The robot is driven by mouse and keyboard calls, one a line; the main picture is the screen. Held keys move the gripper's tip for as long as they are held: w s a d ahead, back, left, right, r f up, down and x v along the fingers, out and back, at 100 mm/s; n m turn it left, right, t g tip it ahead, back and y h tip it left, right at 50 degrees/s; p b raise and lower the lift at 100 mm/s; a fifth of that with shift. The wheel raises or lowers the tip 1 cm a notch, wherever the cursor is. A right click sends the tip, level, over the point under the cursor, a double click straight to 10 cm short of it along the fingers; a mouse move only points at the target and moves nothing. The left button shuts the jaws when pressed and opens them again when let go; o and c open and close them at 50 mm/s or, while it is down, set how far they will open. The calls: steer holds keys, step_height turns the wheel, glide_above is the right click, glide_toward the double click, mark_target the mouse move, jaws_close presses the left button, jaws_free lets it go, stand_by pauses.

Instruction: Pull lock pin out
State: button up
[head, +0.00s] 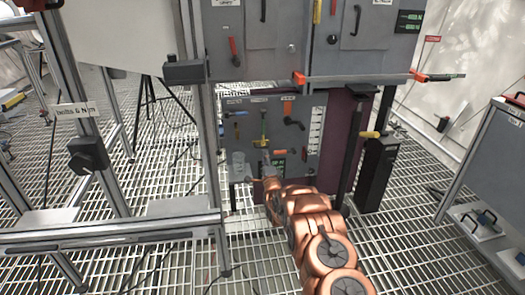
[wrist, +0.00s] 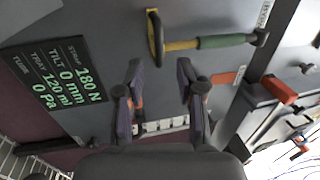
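A grey panel (head: 245,111) carries several small fittings, and I cannot tell for sure which is the lock pin. A rod-shaped fitting (wrist: 205,43) with a yellow part, a green sleeve and a dark ring at its left end lies across the panel in the wrist view. A yellow and green fitting (head: 263,130) also shows in the head view. My gripper (wrist: 159,72) is open in the wrist view, with bare grey panel between its fingertips. The fitting is above the fingertips in that picture, apart from them. In the head view my gripper (head: 268,172) is low at the panel, its fingers too small to judge.
A dark display (wrist: 58,82) with green text is left of my fingers. A red-handled fitting (wrist: 278,90) is at the right. A black post (head: 376,172) with a yellow top stands right of the panel. A metal frame (head: 110,232) stands at the left on open grating.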

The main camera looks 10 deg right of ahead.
mark_target(263, 147)
steer(key=shift+b+x, duration=1.3)
steer(key=shift+x, duration=2.25)
steer(key=shift+w+f, duration=0.1)
steer(key=shift+f, duration=0.05)
jaws_close()
